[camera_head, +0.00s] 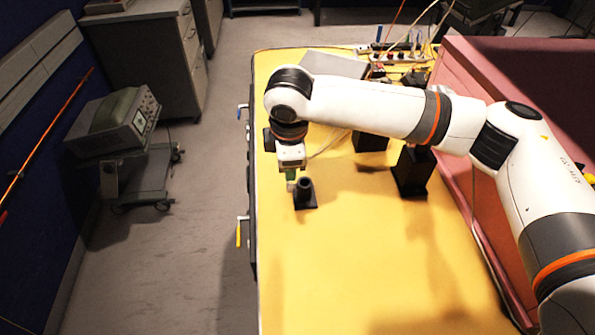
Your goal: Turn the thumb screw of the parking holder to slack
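My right arm comes in from the right and reaches across the yellow table. Its gripper (291,181) points down at the left part of the table, and a small green part shows at its lower end. A small black holder (305,198) with an upright round socket on a square base stands right beside the fingertips; it seems to be the parking holder. I cannot tell whether the gripper touches it. The thumb screw cannot be made out and may be hidden by the gripper. Whether the fingers are open or shut is too small to tell. My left gripper is not in view.
Black blocks stand on the yellow table (370,270), one (412,175) under my forearm and another (370,142) behind. A grey box (335,65) and cables lie at the back. A pink foam wall (458,190) borders the right. The table's front is clear.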

